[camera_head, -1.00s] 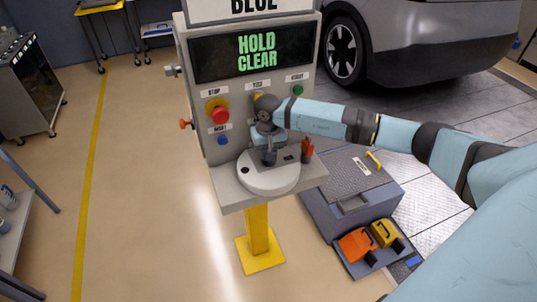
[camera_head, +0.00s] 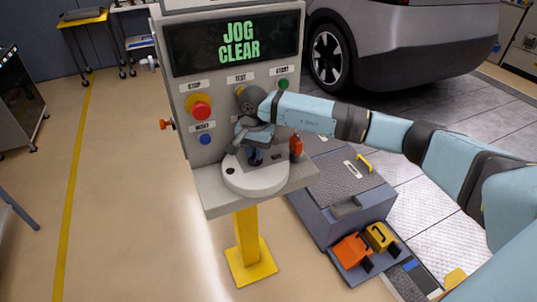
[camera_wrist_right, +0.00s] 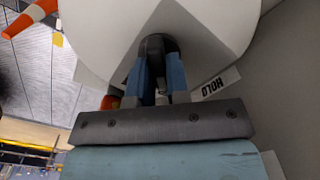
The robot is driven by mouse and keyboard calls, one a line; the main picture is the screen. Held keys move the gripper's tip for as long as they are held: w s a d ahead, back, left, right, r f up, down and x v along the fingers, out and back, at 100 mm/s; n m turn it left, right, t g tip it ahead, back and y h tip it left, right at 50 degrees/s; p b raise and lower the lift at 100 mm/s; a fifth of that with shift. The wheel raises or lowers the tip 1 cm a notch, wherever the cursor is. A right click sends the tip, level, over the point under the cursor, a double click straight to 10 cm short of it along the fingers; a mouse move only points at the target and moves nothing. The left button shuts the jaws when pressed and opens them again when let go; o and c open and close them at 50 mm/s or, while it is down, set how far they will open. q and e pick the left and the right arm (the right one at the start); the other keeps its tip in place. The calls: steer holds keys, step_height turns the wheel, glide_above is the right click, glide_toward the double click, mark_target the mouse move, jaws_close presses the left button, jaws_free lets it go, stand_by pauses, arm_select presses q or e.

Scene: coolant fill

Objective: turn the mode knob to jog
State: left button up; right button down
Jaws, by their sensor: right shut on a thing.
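The control panel's screen (camera_head: 237,42) reads "JOG CLEAR" in green. My right gripper (camera_head: 254,156) is at the panel's lower ledge, above a round white disc (camera_head: 258,184). In the right wrist view its two blue fingers (camera_wrist_right: 162,75) are shut on the dark mode knob (camera_wrist_right: 156,43), one on each side. The head view mostly hides the knob behind the gripper. A "HOLD" label (camera_wrist_right: 221,83) shows upside down to the right of the fingers. My left gripper is not in view.
A red stop button (camera_head: 201,110), a blue reset button (camera_head: 205,139) and a green start button (camera_head: 283,85) are on the panel face. An orange-red part (camera_head: 296,146) stands right of the gripper.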

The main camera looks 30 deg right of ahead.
stand_by(0.4)
steer(key=c, duration=1.1)
jaws_free()
steer(key=shift+r, duration=0.2)
step_height(320, 180, up, 14)
steer(key=b, duration=0.1)
steer(key=shift+f+b, duration=0.25)
steer(key=shift+b, duration=0.05)
